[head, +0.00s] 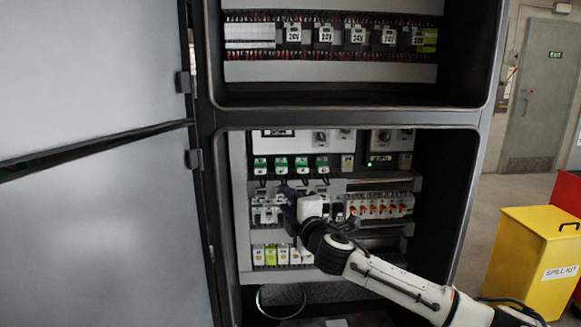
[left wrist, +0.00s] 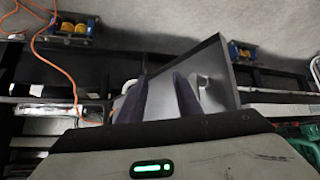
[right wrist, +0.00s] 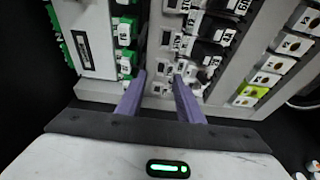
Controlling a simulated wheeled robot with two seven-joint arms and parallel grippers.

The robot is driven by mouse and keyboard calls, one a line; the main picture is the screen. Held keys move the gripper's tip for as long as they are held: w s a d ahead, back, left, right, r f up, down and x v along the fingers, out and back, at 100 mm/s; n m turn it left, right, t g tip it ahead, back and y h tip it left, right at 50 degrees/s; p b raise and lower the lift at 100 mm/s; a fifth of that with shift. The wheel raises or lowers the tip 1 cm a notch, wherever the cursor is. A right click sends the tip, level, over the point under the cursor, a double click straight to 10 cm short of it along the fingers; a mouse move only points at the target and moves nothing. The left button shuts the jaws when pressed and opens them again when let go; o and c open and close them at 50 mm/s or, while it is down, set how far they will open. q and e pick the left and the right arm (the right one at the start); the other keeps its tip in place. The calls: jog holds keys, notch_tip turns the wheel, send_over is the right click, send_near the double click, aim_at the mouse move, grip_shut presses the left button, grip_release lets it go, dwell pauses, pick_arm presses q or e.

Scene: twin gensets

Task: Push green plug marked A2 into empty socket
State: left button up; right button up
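A row of green plugs with white labels (head: 291,165) sits near the top of the lower cabinet bay. The labels are too small to read, so I cannot tell which is A2. In the right wrist view green-and-white plugs (right wrist: 126,62) stand in a column at the left. I cannot make out an empty socket. My right gripper (head: 289,196) is in front of the rows just below the plugs. In the right wrist view its purple fingers (right wrist: 158,88) are apart, with nothing clearly held between them. My left gripper (left wrist: 161,92) shows only in its wrist view, open and empty.
Orange-fronted breakers (head: 378,208) stand right of my right gripper, and white and yellow blocks (head: 278,255) below it. The open cabinet door (head: 95,220) fills the left side. A yellow spill kit bin (head: 533,255) stands on the floor at right.

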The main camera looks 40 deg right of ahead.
jog(key=v, duration=0.9)
jog(key=s+a+f+m+g+y, duration=0.2)
jog(key=s+a+f, duration=0.25)
jog(key=f, duration=0.55)
jog(key=s+a+f+m+g+y, duration=0.1)
jog(key=s+a+f+m+g, duration=0.3)
jog(key=f, duration=0.6)
jog(key=s+a+f+y, duration=0.25)
jog(key=a+f, duration=0.25)
jog(key=f, duration=0.5)
jog(key=s+a+f+m+g, duration=0.1)
jog(key=s+a+f+m, duration=0.1)
jog(key=s, duration=0.4)
jog(key=s+a+f+m+g+y, duration=0.1)
jog(key=s+a+f+m, duration=0.1)
jog(key=s+a+f, duration=0.2)
jog(key=s+a+f+m, duration=0.3)
jog(key=s+f, duration=0.3)
jog(key=s, duration=0.2)
jog(key=shift+s+a+f+g+b, duration=0.2)
jog(key=shift+s+a+g+b, duration=0.15)
jog(key=shift+a+g+b, duration=0.05)
jog(key=shift+d, duration=0.1)
